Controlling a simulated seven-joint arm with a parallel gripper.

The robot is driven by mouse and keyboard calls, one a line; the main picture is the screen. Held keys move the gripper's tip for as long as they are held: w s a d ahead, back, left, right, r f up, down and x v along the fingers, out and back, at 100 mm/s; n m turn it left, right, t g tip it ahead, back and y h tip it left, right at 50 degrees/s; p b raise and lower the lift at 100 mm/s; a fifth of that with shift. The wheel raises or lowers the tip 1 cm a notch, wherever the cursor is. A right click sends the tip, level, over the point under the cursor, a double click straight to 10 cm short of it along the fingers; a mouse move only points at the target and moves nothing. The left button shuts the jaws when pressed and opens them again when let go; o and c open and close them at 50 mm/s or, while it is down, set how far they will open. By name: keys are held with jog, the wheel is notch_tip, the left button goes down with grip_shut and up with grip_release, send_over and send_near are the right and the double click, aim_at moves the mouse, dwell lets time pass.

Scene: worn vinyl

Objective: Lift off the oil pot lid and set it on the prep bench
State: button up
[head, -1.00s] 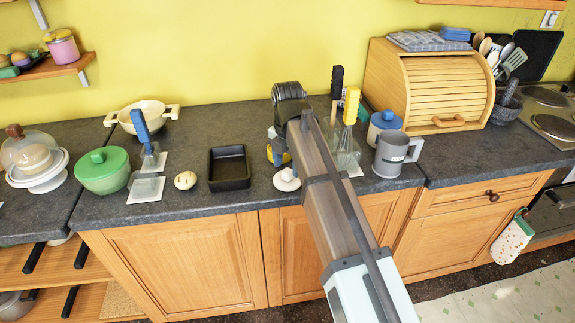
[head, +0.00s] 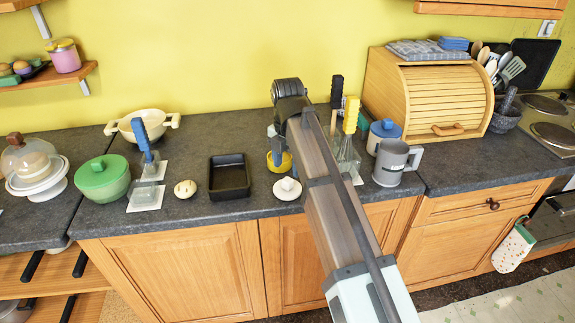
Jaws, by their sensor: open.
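A small yellow pot (head: 285,164), apparently the oil pot, stands on the dark counter, the prep bench (head: 225,208). It looks uncovered and is partly hidden by my gripper. A pale round lid with a raised knob (head: 287,188) lies flat on the counter just in front of it, apart from the pot. My gripper (head: 277,148) is open, just above and behind the yellow pot, clear of the lid. My wrist and forearm hide much of the fingers, so the exact gap to the pot is unclear.
A black square dish (head: 229,177) and a round speckled item (head: 185,189) lie left of the lid. A green lidded pot (head: 103,180) stands farther left. Utensils, a blue-lidded jar (head: 384,130) and a grey mug (head: 393,165) crowd the right, before a bread box (head: 440,92).

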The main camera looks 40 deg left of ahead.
jog(key=shift+r, duration=1.15)
jog(key=shift+r, duration=0.3)
notch_tip(320, 180, up, 7)
jog(key=shift+r, duration=0.2)
dwell(0.4)
